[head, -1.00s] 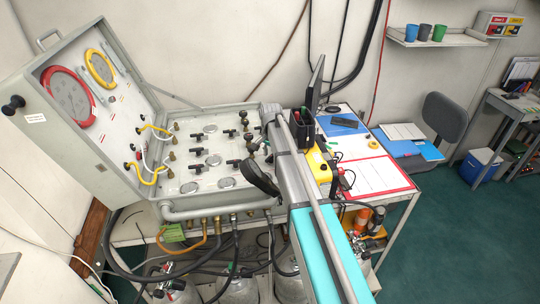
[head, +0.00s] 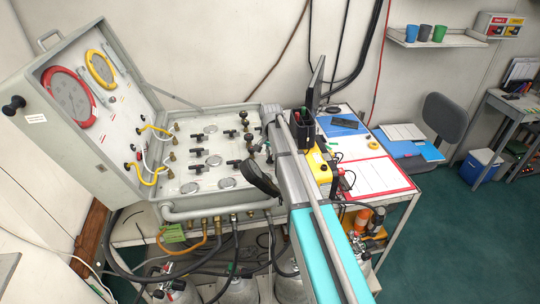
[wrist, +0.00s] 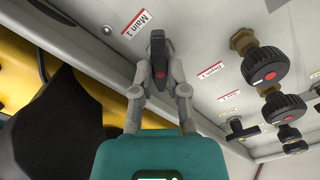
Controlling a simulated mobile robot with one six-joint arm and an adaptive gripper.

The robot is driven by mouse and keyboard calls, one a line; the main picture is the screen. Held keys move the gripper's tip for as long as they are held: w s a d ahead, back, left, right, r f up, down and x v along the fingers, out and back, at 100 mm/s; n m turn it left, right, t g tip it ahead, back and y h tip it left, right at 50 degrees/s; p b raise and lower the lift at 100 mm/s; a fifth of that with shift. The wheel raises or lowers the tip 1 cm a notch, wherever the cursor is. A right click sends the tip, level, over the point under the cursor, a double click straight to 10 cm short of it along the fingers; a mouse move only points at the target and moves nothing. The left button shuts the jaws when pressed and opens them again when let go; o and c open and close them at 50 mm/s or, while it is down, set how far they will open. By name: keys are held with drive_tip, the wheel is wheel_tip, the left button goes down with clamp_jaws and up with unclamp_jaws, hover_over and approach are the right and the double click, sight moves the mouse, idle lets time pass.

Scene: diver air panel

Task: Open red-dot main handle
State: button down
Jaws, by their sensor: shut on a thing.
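In the wrist view the red-dot main handle (wrist: 158,44) is a black lever with a red dot near its base, beside the "Main 1" label (wrist: 136,24). It points up in the picture. My gripper (wrist: 160,82) is shut on it, with one grey finger on each side. In the head view my arm hides this handle and my fingertips at the right end of the grey air panel (head: 203,183).
Round black knobs with red dots (wrist: 264,66) stand right of my gripper in the wrist view, near the "Depth 1" label. Yellow and black objects lie at left. In the head view black T-handles (head: 197,151) dot the panel. A white table (head: 365,175) stands at right.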

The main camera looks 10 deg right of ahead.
drive_tip(key=n, duration=0.3)
drive_tip(key=shift+n, duration=2.3)
drive_tip(key=c, duration=0.6)
unclamp_jaws()
drive_tip(key=shift+c, duration=0.2)
